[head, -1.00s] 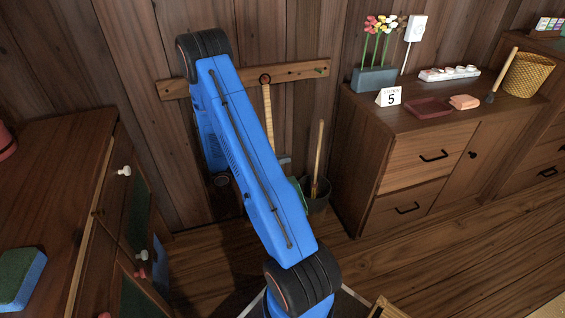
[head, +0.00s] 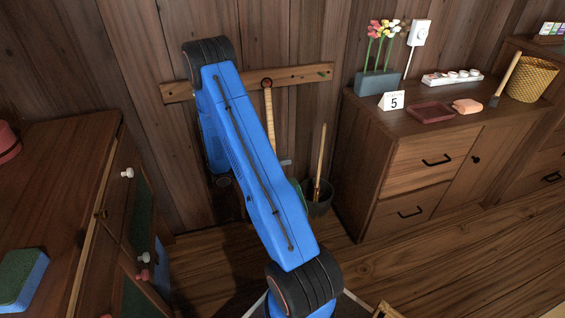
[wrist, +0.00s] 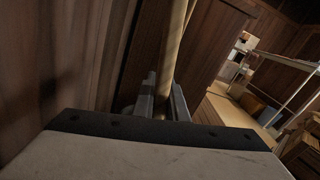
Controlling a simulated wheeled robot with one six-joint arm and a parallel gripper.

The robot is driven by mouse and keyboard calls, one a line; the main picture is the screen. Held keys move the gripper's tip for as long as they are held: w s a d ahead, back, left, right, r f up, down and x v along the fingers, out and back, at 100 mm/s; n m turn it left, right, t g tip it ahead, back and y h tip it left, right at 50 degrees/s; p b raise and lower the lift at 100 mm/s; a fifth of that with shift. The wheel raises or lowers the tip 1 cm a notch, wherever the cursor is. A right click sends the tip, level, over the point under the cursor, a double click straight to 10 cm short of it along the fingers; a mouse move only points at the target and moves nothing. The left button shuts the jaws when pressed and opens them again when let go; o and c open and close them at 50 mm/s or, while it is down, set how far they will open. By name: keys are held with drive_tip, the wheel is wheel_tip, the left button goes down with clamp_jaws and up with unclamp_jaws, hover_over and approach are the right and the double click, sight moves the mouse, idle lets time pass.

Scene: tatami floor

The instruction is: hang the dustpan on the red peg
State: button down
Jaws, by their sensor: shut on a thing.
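A pale long handle (head: 269,112), which I take for the dustpan's, stands nearly upright against the wooden peg rail (head: 222,85). A dark ring (head: 266,83) at its top lies over the rail. I cannot tell whether a peg passes through it. A bit of green low beside my arm may be the pan; the rest is hidden. My gripper (wrist: 164,103) is shut on the pale handle (wrist: 172,55) in the wrist view. In the head view my blue arm hides most of the gripper. A green peg (head: 322,73) sits at the rail's right; no red peg is clearly visible.
A dark bucket (head: 319,204) with a wooden stick (head: 321,160) stands right of the handle. A drawer cabinet (head: 440,150) stands further right with flowers and small items on top. Another cabinet (head: 60,165) is close on the left.

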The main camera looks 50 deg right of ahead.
drive_tip(key=c, duration=1.7)
unclamp_jaws()
drive_tip(key=v, duration=1.7)
drive_tip(key=s+a+r+m+t+y, duration=0.2)
drive_tip(key=s+a+r+m+y, duration=0.3)
drive_tip(key=r, duration=0.4)
drive_tip(key=s+a+r+m+t+y, duration=0.1)
drive_tip(key=s+a+r+m+y, duration=0.25)
drive_tip(key=s+r, duration=0.45)
drive_tip(key=shift+s+a+r+m+t+y, duration=1.05)
drive_tip(key=shift+s+a+r+t, duration=0.9)
drive_tip(key=shift+s+a, duration=0.55)
drive_tip(key=shift+s+a+r+m+t+y, duration=0.85)
drive_tip(key=shift+s+a+r+t+y, duration=0.35)
drive_tip(key=shift+s+a+r+t, duration=1.2)
drive_tip(key=shift+s+a+r+m+t+y, duration=1.05)
drive_tip(key=shift+s+a+r+t, duration=0.4)
drive_tip(key=shift+s+a, duration=1.1)
